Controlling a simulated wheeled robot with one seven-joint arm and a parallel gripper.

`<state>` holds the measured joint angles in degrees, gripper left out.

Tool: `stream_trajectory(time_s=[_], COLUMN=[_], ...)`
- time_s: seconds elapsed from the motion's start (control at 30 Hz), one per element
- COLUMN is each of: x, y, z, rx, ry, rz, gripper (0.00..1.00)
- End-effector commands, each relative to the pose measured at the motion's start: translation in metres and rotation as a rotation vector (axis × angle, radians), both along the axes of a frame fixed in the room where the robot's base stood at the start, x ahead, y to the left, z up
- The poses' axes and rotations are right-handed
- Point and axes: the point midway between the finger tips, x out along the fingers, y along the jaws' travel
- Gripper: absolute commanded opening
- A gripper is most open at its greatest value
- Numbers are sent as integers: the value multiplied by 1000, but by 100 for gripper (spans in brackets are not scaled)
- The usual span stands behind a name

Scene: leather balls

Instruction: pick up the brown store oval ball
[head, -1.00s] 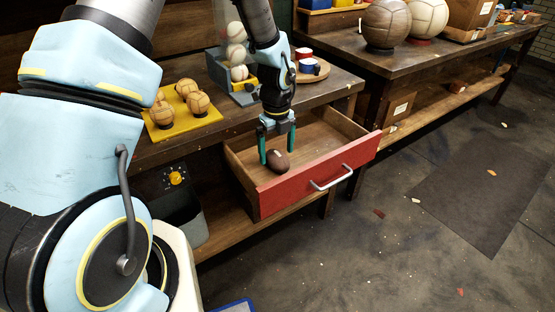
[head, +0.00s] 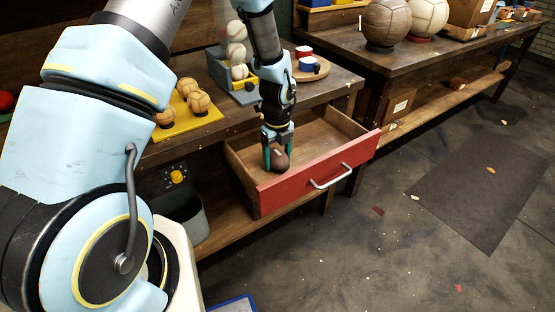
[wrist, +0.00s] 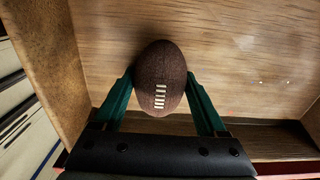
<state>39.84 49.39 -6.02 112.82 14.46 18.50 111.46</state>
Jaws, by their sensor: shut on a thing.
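The brown oval ball (head: 281,160) with white laces is in the open drawer (head: 318,172) with the red front. It also shows in the wrist view (wrist: 160,75), between the two green fingers. My gripper (head: 277,157) reaches down into the drawer and is shut on the ball, with one finger on each side. In the wrist view my gripper (wrist: 160,92) holds the ball near its lower half, above the wooden drawer floor. I cannot tell whether the ball touches the drawer floor.
The drawer's wooden walls stand close around my gripper. On the bench above are a yellow tray (head: 206,118) with several small balls, a holder with baseballs (head: 237,53), and a round wooden board (head: 312,73). Large balls (head: 387,22) stand on the far table.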

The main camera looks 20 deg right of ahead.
Motion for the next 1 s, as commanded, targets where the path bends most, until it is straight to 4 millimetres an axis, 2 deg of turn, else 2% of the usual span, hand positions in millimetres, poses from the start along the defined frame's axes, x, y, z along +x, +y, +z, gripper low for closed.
stream_trajectory(time_s=[0.07,0.33,0.67,0.77,1.0], x=[0,0,1,2,2], y=[0,0,-1,0,0], z=[0,0,7,20,67], rx=[0,0,-3,-3,-4], ry=[0,0,-2,-4,-4], rz=[0,0,1,1,2], gripper=[44,13,13,13,13])
